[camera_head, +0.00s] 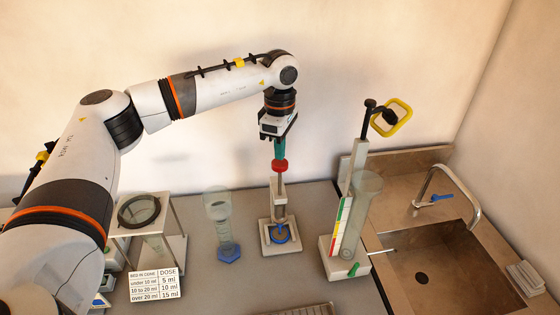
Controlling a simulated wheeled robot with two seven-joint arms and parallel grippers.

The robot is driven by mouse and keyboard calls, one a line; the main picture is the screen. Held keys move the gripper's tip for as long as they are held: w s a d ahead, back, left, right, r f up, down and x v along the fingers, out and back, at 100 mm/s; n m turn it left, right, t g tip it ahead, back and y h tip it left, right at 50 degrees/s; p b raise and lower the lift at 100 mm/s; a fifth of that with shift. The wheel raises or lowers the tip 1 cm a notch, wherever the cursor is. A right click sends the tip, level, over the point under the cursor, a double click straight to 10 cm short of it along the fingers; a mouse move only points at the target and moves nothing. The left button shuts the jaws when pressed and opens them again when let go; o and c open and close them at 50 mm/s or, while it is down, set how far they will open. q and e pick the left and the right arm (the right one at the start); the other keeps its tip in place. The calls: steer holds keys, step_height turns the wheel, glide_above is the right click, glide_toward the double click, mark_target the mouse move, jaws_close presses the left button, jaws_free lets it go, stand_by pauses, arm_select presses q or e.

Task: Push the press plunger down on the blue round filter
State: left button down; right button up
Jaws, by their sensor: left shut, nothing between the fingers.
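The press (279,190) stands upright on the counter in the middle, with a pale frame and a pale square base. The blue round filter (281,236) lies on the press base, partly covered by the press parts above it. The red knob (279,166) is at the top of the press plunger. My left gripper (279,156) points straight down over the knob, its teal fingers shut with nothing between them. Its tips meet the knob in the picture; I cannot tell whether they touch it. My right gripper is not in view.
A clear cylinder with a blue foot (228,254) stands left of the press. A tall stand with a coloured scale (342,225) is to the right, beside the sink (452,262). A dose card (154,285) and a stand with a round lens (139,210) are at left.

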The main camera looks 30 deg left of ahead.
arm_select(q)
steer(key=shift+f, duration=0.1)
steer(key=shift+f+b, duration=3)
steer(key=shift+f, duration=1.45)
steer(key=shift+r, duration=0.1)
steer(key=shift+r+p, duration=2.85)
steer(key=shift+r, duration=1.6)
steer(key=shift+f, duration=0.1)
